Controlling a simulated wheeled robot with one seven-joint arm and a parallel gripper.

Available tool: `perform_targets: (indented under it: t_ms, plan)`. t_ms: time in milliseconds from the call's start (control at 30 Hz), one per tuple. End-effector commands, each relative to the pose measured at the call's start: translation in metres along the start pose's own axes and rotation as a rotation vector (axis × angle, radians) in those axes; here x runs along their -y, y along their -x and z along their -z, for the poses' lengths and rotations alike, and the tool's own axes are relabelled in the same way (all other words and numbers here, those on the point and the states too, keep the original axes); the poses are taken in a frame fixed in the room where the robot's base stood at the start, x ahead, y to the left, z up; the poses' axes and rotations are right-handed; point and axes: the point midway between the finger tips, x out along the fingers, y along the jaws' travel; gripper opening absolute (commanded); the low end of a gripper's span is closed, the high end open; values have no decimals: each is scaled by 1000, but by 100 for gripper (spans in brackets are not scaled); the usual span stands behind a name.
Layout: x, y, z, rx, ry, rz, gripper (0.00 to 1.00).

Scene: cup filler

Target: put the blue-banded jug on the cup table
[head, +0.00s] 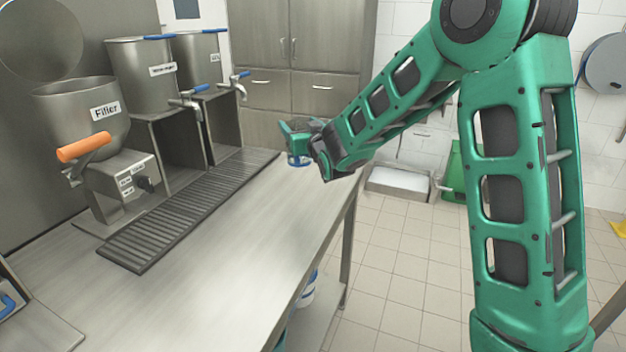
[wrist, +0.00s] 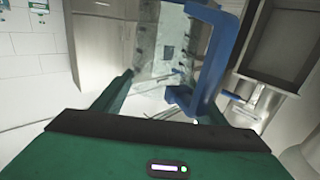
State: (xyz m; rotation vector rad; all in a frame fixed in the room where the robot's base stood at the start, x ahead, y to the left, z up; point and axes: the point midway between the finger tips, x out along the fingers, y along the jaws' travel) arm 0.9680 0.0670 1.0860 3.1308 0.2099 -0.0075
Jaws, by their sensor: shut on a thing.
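My gripper (head: 303,132) is over the far right end of a long steel table (head: 235,240) in the head view. It is shut on the blue-banded jug (head: 299,160), of which only a small blue-and-white part shows below the gripper. In the wrist view my gripper (wrist: 166,90) has a finger on each side, with the jug's blue handle (wrist: 212,60) at the right finger and its see-through grey body (wrist: 160,55) beyond. I cannot tell whether the jug touches the steel. No table is marked as the cup table.
A filler machine (head: 85,115) and two steel tap tanks (head: 140,75) line the back left, with a ribbed drip grate (head: 190,210) before them. Another blue-and-white container (head: 306,290) is on the lower shelf. Steel cabinets (head: 300,70) stand behind.

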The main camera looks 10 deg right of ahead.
Motion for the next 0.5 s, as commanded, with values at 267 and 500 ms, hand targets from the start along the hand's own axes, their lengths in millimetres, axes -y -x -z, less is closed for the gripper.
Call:
perform_targets:
  t_ms: [267, 500]
  plan:
    - [12, -1, -1, 0, 0, 13, 9]
    - [-11, -20, -20, 3, -1, 11, 9]
